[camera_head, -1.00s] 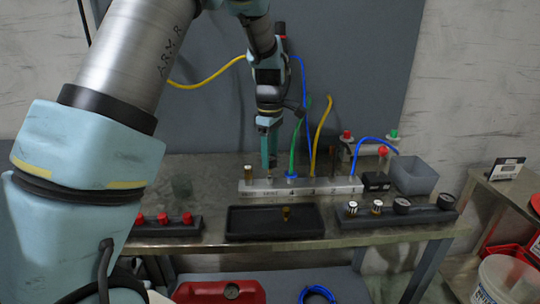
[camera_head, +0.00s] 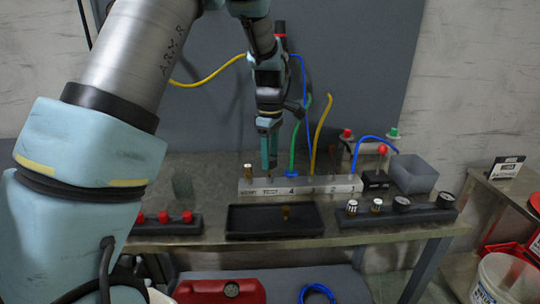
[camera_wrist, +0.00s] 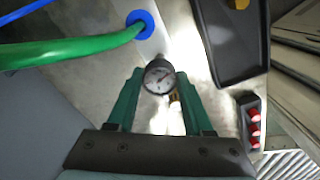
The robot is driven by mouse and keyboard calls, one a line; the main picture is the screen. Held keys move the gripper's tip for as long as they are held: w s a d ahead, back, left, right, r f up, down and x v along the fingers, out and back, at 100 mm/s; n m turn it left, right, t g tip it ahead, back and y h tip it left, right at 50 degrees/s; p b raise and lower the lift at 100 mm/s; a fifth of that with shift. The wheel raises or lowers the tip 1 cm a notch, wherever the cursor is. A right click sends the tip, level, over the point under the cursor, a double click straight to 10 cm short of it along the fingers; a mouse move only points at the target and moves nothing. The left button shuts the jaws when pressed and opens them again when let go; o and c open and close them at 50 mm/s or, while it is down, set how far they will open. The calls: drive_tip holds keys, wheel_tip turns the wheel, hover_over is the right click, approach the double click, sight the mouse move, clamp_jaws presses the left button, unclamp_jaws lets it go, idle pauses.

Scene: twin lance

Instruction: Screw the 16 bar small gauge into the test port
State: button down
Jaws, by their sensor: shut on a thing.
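My gripper (camera_head: 268,166) points down over the port marked TEST on the pale manifold block (camera_head: 322,186). A little brass shows just under the fingertips in the head view. I cannot tell whether the gauge's thread is in the port. The gauge's pressure marking is too small to read.
A brass fitting (camera_head: 248,172) stands on the block just left of my gripper. Green, yellow and blue hoses rise close on the right. A black tray (camera_head: 240,233) with a brass piece lies in front. A rack (camera_head: 425,215) holds several gauges; red caps (camera_head: 163,217) stand left.

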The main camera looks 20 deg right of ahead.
drive_tip(key=shift+f+b, duration=0.4)
drive_tip(key=shift+f, duration=0.45)
drive_tip(key=shift+c, duration=1.1)
unclamp_jaws()
wheel_tip(320, 180, up, 11)
drive_tip(key=shift+f+b, duration=0.15)
drive_tip(key=shift+b, duration=0.95)
drive_tip(key=shift+c, duration=0.2)
